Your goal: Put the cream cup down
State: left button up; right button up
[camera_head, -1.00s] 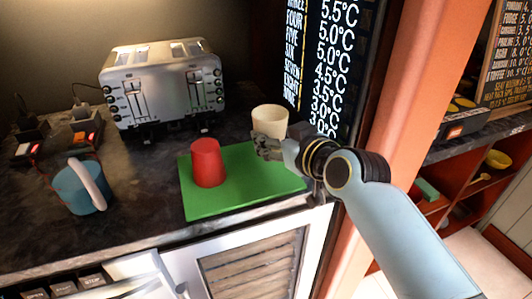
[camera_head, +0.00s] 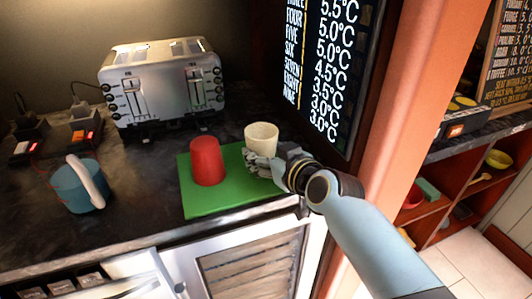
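The cream cup (camera_head: 262,137) is upright at the right part of the green mat (camera_head: 215,205), near its back edge. My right gripper (camera_head: 262,163) is at the front of the cup, with its fingers against or very close to the cup's lower side. The fingers overlap the cup, and I cannot tell whether they grip it or whether its base touches the mat. The red cup (camera_head: 207,162) stands upside down on the left part of the mat. My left gripper is not in view.
A silver toaster (camera_head: 162,88) stands behind the mat. A blue mug (camera_head: 80,188) with a pale handle is at the left of the dark counter (camera_head: 130,180). A dark temperature board (camera_head: 318,75) and an orange post (camera_head: 400,90) bound the right side.

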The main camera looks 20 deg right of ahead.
jog(key=shift+o, duration=1.2)
